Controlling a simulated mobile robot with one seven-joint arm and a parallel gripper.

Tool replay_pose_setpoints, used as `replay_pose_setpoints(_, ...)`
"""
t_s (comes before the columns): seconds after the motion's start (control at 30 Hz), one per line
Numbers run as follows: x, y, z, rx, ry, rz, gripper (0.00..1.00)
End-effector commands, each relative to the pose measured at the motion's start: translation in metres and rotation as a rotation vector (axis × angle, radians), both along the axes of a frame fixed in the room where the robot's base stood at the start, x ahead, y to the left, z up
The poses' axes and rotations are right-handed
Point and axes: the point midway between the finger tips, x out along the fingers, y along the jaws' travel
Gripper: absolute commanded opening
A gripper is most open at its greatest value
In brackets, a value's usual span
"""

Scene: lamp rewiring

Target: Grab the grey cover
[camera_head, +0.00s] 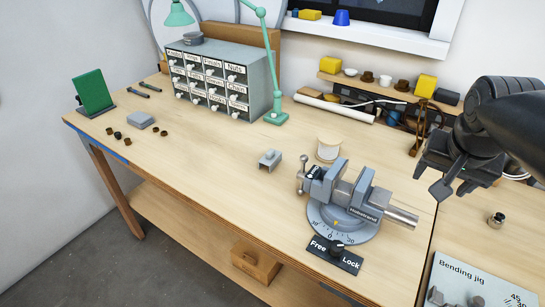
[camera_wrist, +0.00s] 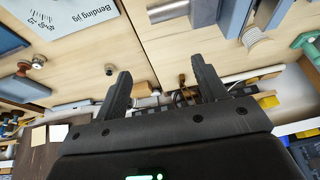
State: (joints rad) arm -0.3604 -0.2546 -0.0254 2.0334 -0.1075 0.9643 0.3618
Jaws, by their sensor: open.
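A small grey, notched, box-like piece (camera_head: 270,160), which looks like the grey cover, lies on the workbench left of the vise. A flat grey block (camera_head: 140,121) lies further left, so I cannot be certain which is the cover. My gripper (camera_head: 458,178) is raised at the right, over the bench and right of the vise, well apart from both pieces. In the wrist view my gripper (camera_wrist: 161,75) has its two fingers spread with nothing between them. I cannot make out either grey piece in the wrist view.
The vise (camera_head: 345,200) on its round base stands between my gripper and the notched piece. A spool (camera_head: 328,149) stands behind it. A drawer cabinet (camera_head: 222,80) and green lamp (camera_head: 276,116) stand at the back. The bench front left of the vise is clear.

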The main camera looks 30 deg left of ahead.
Motion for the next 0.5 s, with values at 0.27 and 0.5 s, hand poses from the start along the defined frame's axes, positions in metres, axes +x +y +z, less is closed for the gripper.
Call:
replay_pose_setpoints(0.27, 0.064, 0.110, -0.007, -0.008, 0.031, 0.017, 0.65)
replay_pose_setpoints(0.5, 0.094, 0.221, -0.032, -0.020, 0.040, 0.022, 0.65)
